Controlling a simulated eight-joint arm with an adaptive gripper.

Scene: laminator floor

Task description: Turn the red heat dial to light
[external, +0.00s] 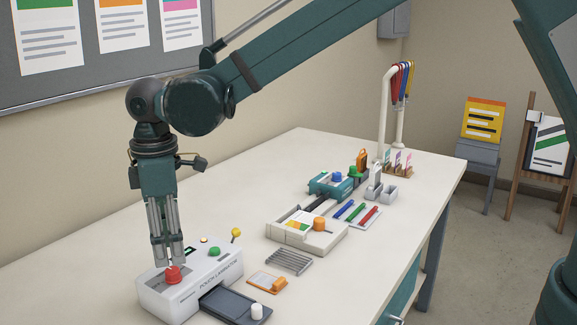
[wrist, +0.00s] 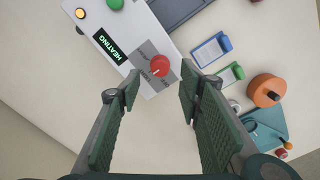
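The red heat dial (external: 173,275) sits on the near left end of the white pouch laminator (external: 212,277). In the wrist view the red dial (wrist: 159,66) lies on a grey label plate whose small lettering is too small to read surely. A display (wrist: 110,46) on the laminator reads HEATING in green. My gripper (external: 168,262) points straight down just above the dial. In the wrist view my gripper (wrist: 160,86) is open, with a finger to each side, and the dial shows just past the fingertips. Nothing is between the fingers; I cannot tell any contact.
A green button (external: 214,251) and a yellow knob (external: 236,233) are on the laminator's far side. A dark tray (external: 232,305) with a white knob extends from its right side. An orange-clipped card (external: 267,282) and a wire rack (external: 289,262) lie to the right. The table left of the laminator is clear.

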